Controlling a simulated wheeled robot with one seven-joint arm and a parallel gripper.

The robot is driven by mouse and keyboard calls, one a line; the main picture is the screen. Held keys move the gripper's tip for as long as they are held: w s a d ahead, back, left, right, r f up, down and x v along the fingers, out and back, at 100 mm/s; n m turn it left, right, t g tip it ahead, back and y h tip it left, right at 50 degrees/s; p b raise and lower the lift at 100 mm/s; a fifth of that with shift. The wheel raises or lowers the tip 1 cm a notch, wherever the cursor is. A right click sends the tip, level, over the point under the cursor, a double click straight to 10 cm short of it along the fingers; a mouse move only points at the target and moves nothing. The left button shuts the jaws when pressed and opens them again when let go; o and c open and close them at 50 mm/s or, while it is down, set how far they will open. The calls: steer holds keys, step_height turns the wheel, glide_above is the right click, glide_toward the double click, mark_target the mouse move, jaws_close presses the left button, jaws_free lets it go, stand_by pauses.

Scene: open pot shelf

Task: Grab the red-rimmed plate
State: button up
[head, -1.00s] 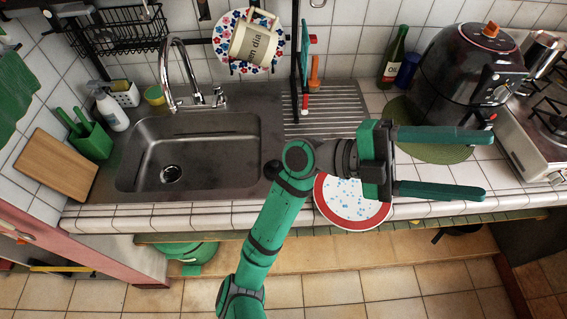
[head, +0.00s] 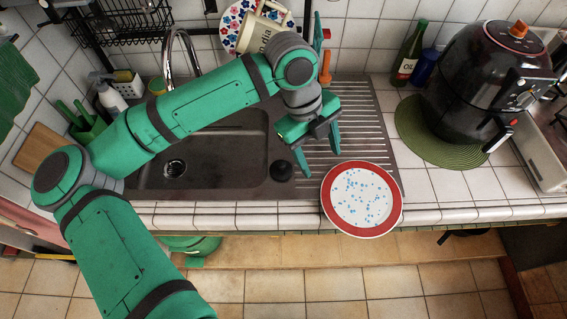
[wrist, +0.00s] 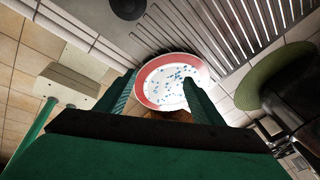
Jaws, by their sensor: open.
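The red-rimmed plate (head: 362,198) is white with blue specks and a wide red rim. It lies at the front edge of the counter, right of the sink, beside the ribbed drainboard. My gripper (head: 322,164) is open and empty above the drainboard, up and to the left of the plate, with its fingers pointing down. In the wrist view the plate (wrist: 172,80) shows beyond and between the two fingers (wrist: 158,92), apart from them as far as I can tell. The fingers and palm hide part of the near rim there.
A black air fryer (head: 470,95) stands on a round green mat (head: 415,135) to the right. A dark round stopper (head: 281,171) is by the sink (head: 215,150). A flowered plate and mug hang at the back. Tiles right of the plate are clear.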

mark_target(281, 163)
steer(key=w+a+y, duration=0.1)
steer(key=a, duration=0.2)
steer(key=w+a+n+y, duration=0.1)
steer(key=a, duration=0.2)
steer(key=w+a+n+t+y, duration=0.1)
steer(key=a, duration=0.1)
steer(key=shift+w+a, duration=0.3)
steer(key=shift+a, duration=0.1)
steer(key=shift+a+f, duration=0.15)
steer(key=shift+f, duration=0.2)
steer(key=f, duration=1)
steer(key=shift+w, duration=0.3)
steer(key=shift+c, duration=0.6)
steer(key=shift+r, duration=0.1)
steer(key=c, duration=0.7)
